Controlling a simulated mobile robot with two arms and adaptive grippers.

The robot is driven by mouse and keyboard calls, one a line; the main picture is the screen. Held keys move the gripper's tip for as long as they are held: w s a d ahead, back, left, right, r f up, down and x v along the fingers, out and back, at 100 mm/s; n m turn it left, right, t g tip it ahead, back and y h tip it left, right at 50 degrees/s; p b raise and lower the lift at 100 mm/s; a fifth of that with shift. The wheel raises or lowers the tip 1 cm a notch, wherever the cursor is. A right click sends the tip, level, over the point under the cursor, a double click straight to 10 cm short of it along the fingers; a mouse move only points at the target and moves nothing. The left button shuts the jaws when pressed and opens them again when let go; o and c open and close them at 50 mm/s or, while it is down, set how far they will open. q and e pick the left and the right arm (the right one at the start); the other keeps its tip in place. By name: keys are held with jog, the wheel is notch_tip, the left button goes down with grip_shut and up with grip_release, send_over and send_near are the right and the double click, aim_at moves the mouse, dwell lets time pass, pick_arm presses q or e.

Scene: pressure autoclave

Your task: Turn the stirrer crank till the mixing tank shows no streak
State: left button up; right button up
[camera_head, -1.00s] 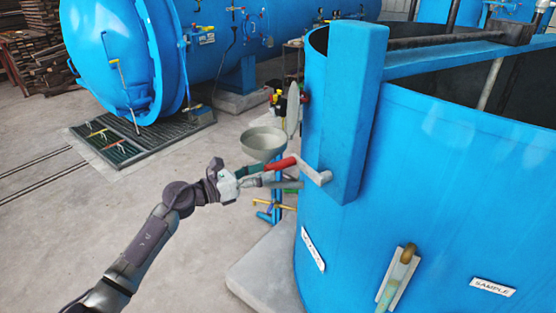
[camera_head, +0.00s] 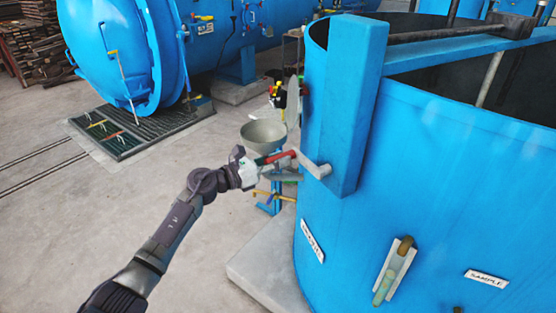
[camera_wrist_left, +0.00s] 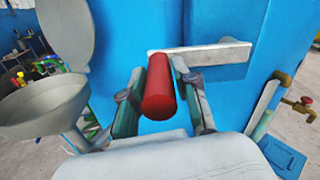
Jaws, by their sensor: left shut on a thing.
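The stirrer crank has a grey arm (camera_head: 314,166) on the blue post and a red handle (camera_head: 281,156). The red handle (camera_wrist_left: 159,88) also shows in the left wrist view, lying between the two fingers, with the grey crank arm (camera_wrist_left: 205,56) beyond it. My left gripper (camera_head: 268,162) is shut on the red handle; the wrist view shows its fingers (camera_wrist_left: 159,92) on both sides of it. The mixing tank (camera_head: 450,170) is a big blue open-topped vessel. Its liquid and any streak are hidden behind the wall. My right gripper is not in view.
A grey bowl-shaped hopper (camera_head: 263,134) stands just behind my left gripper. A sample tap (camera_head: 393,270) sticks out of the tank front. The blue autoclave (camera_head: 110,50) and a floor grate (camera_head: 135,134) are at the back left. The concrete floor at left is clear.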

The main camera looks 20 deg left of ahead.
pick_arm(q)
grip_shut()
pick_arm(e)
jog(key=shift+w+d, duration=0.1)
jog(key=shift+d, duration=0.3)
